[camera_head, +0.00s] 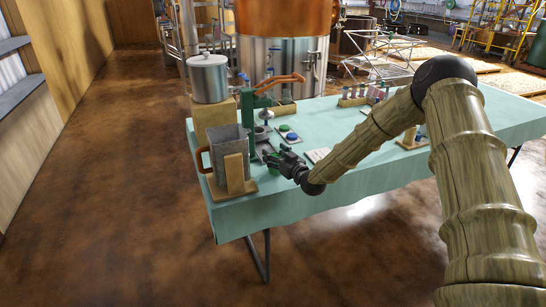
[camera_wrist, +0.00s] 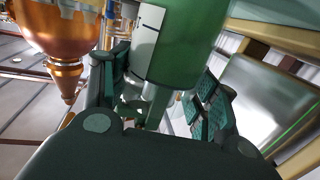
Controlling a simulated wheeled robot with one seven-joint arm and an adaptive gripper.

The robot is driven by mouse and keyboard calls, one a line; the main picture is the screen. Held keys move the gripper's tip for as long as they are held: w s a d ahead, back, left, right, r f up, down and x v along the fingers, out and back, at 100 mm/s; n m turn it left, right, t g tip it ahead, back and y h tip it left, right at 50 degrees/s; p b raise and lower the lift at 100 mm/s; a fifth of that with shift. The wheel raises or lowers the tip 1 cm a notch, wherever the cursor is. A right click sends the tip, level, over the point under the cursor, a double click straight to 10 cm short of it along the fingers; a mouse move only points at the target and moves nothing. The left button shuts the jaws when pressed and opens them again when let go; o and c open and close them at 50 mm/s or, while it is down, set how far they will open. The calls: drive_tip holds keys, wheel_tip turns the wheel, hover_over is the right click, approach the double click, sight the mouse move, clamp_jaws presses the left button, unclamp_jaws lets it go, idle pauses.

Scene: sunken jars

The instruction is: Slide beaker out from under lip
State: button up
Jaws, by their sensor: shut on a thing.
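My gripper (camera_head: 276,155) is low at the near left part of the teal-covered table, beside a green stand. In the wrist view, my gripper's padded fingers (camera_wrist: 163,95) are on either side of a green cylinder with a white marked panel, which I take to be the beaker (camera_wrist: 195,45). The gripper is shut on it. In the head view the beaker is small and mostly hidden by my gripper. I cannot make out the lip clearly in either view, or whether the beaker is under it.
A grey metal jug (camera_head: 228,146) with a brown handle stands left of my gripper, with a wooden block before it. The green stand (camera_head: 247,112) with orange-brown handles rises behind. A lidded pot (camera_head: 208,78) sits on a wooden block. A small tray (camera_head: 287,134) lies to the right.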

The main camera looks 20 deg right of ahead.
drive_tip(key=o, duration=1.3)
drive_tip(key=shift+c, duration=0.2)
drive_tip(key=shift+s+d, duration=0.1)
drive_tip(key=shift+s, duration=0.05)
drive_tip(key=v, duration=1.1)
drive_tip(key=shift+s, duration=0.35)
drive_tip(key=shift+d+f, duration=0.1)
